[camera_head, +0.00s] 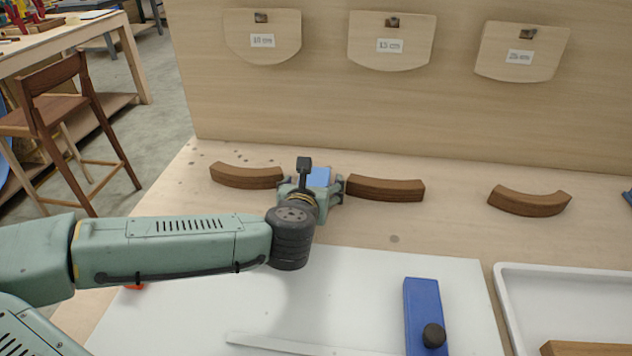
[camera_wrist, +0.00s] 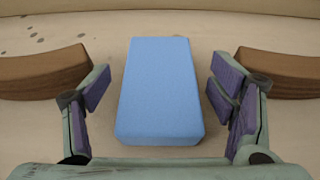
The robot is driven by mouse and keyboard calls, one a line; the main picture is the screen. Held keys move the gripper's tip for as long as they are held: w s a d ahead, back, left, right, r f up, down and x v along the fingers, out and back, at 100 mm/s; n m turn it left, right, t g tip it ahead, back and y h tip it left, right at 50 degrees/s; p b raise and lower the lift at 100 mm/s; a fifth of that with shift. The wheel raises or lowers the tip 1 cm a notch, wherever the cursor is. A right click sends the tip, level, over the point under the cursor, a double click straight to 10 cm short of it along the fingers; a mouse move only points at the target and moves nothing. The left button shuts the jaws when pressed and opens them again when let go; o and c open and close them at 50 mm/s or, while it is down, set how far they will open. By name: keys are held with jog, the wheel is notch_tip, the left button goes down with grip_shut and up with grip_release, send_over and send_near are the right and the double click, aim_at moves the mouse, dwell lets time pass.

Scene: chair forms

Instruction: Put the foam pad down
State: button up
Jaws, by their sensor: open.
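The foam pad (camera_wrist: 160,90) is a light blue block. In the wrist view it lies on the wooden bench top between the two fingers of my gripper (camera_wrist: 160,100), with a gap on each side. My gripper is open and its purple finger pads do not touch the pad. In the head view my gripper (camera_head: 312,186) is low over the bench, and part of the blue foam pad (camera_head: 320,177) shows beside it. The rest of the pad is hidden by my wrist there.
Curved brown wooden pieces stand close on the left (camera_head: 246,176) and right (camera_head: 385,188) of my gripper. Another curved piece (camera_head: 529,201) is farther right. A white board (camera_head: 330,300) with a blue block (camera_head: 424,305) lies in front. An upright wooden panel (camera_head: 330,95) closes the back.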

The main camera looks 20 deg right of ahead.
jog(key=shift+s+a+r, duration=0.1)
jog(key=shift+s+r, duration=0.05)
jog(key=shift+c, duration=0.5)
jog(key=c, duration=1)
jog(key=shift+o, duration=0.2)
jog(key=shift+r, duration=0.15)
